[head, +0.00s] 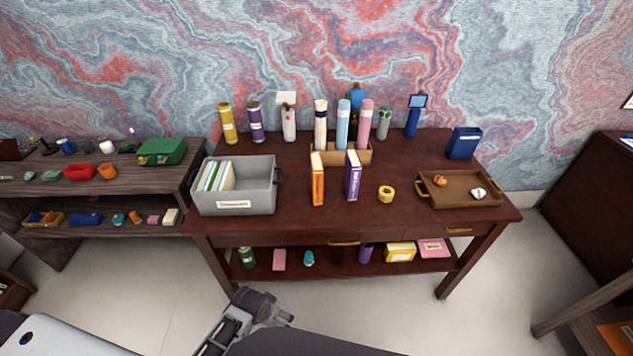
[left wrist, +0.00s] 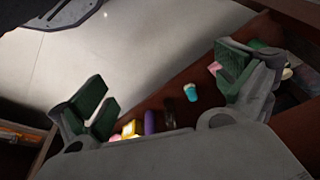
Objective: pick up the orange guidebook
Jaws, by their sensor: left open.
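The orange guidebook (head: 317,180) stands upright on the dark red-brown desk (head: 345,220), near the middle and in front of a wooden holder (head: 366,155). A purple book (head: 352,176) stands upright just to its right. My left gripper (head: 285,312) is low in front of the desk, below the desktop and well short of the guidebook. In the left wrist view, my left gripper (left wrist: 168,85) has its green-padded fingers wide apart with nothing between them. The guidebook does not show in that view. My right gripper is not in view.
A grey bin (head: 237,195) with files stands left of the guidebook. A yellow tape roll (head: 386,193) and a wooden tray (head: 462,188) are to the right. Tall rolls stand in the holder. Small items lie on the lower shelf (head: 300,268). The desk's front middle is clear.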

